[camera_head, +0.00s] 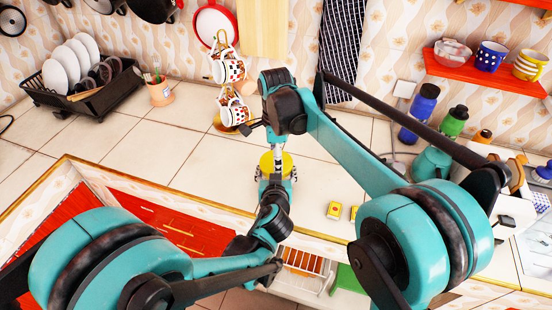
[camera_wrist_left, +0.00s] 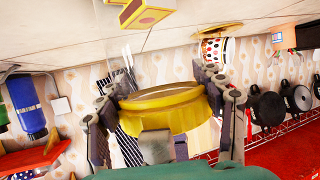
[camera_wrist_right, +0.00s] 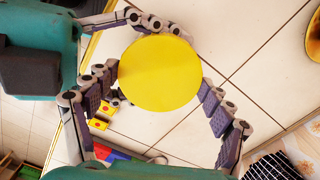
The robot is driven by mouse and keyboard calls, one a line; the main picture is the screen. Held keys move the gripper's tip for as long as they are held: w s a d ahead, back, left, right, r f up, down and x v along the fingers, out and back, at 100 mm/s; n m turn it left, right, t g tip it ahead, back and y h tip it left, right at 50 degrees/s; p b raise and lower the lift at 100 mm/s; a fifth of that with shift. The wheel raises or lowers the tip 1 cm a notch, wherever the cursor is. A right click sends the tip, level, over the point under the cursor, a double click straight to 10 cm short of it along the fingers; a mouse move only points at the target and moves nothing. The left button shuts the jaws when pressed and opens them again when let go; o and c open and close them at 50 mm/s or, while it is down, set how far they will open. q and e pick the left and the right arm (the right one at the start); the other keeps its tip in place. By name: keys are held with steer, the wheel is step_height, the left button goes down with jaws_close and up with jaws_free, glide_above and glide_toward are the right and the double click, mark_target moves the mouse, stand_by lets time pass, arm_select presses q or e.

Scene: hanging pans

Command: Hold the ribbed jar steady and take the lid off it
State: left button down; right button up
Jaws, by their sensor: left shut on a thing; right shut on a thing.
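The round yellow lid (camera_head: 276,161) shows on top of the jar near the counter's front, and large from above in the right wrist view (camera_wrist_right: 160,73). The ribbed jar is mostly hidden below the lid and the fingers. In the left wrist view a yellow ribbed-looking side (camera_wrist_left: 170,115) fills the jaws. My left gripper (camera_head: 276,175) reaches in from the front, its fingers on both sides, shut on the jar. My right gripper (camera_wrist_right: 157,85) comes from the back, its fingers around the lid's edge, shut on it. Exact finger contacts are hard to see.
A mug tree (camera_head: 229,122) with patterned mugs stands behind left. Bottles (camera_head: 420,112) stand farther right, and a dish rack (camera_head: 85,85) at the back left. The tiled counter left of the jar is clear.

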steer(key=shift+w, duration=0.1)
stand_by(0.3)
steer(key=o, duration=1.2)
steer(key=shift+r, duration=2.25)
step_height(320, 180, up, 3)
steer(key=m, duration=0.4)
steer(key=shift+m, duration=0.3)
step_height(320, 180, down, 8)
steer(key=shift+r, duration=0.2)
